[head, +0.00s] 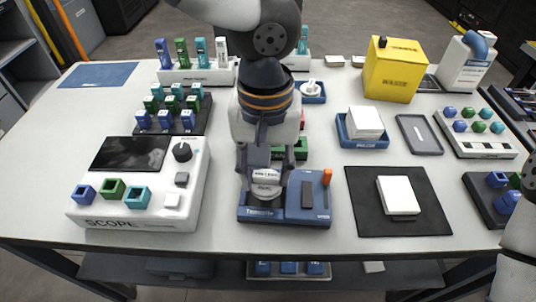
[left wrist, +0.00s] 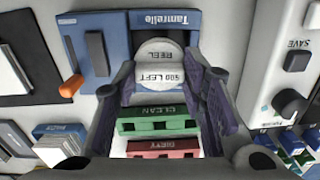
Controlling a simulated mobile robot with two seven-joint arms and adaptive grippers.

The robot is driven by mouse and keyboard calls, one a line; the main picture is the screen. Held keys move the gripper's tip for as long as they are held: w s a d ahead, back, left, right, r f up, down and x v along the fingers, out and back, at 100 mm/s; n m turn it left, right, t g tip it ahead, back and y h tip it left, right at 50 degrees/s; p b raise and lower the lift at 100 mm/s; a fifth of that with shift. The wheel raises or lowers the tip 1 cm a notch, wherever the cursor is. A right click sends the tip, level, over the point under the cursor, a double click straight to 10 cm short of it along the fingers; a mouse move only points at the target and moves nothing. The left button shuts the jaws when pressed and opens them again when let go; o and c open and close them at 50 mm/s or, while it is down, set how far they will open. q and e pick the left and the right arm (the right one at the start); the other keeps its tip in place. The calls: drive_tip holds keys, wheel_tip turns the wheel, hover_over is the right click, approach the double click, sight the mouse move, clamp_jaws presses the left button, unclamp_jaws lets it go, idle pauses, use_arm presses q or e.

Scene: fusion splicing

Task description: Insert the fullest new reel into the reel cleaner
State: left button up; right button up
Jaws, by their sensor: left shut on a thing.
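My left gripper (head: 266,172) points down, shut on a white rounded reel (head: 266,189). The reel also shows between the fingers in the left wrist view (left wrist: 160,73), with the labels "REEL" and "500 LEFT". The reel is over the left part of a blue device (head: 310,203), which seems to be the reel cleaner. This device has an orange lever and the name "Tamrelle" (left wrist: 166,19). Whether the reel rests in it or hangs just above, I cannot tell. Part of my right arm shows at the right edge; its fingers are not clear.
The green CLEAN tray (left wrist: 158,124) and red DIRTY tray (left wrist: 163,146) lie behind the device. The SCOPE box (head: 140,232) stands left, a black mat (head: 365,222) with a white block right. A yellow bin (head: 396,75) is behind. Bare table separates device and mat.

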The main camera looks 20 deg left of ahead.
use_arm(q)
drive_tip(key=shift+r, duration=0.15)
use_arm(e)
drive_tip(key=shift+w+r, duration=0.1)
use_arm(q)
drive_tip(key=shift+f, duration=0.55)
use_arm(e)
drive_tip(key=shift+w+r, duration=0.15)
use_arm(q)
drive_tip(key=shift+r+p, duration=0.1)
drive_tip(key=shift+p, duration=0.35)
use_arm(e)
drive_tip(key=shift+w+r, duration=0.35)
use_arm(q)
drive_tip(key=shift+f, duration=0.7)
use_arm(e)
drive_tip(key=shift+t, duration=0.3)
use_arm(q)
drive_tip(key=shift+f, duration=0.3)
use_arm(e)
drive_tip(key=shift+w+r, duration=0.25)
drive_tip(key=shift+w, duration=0.05)
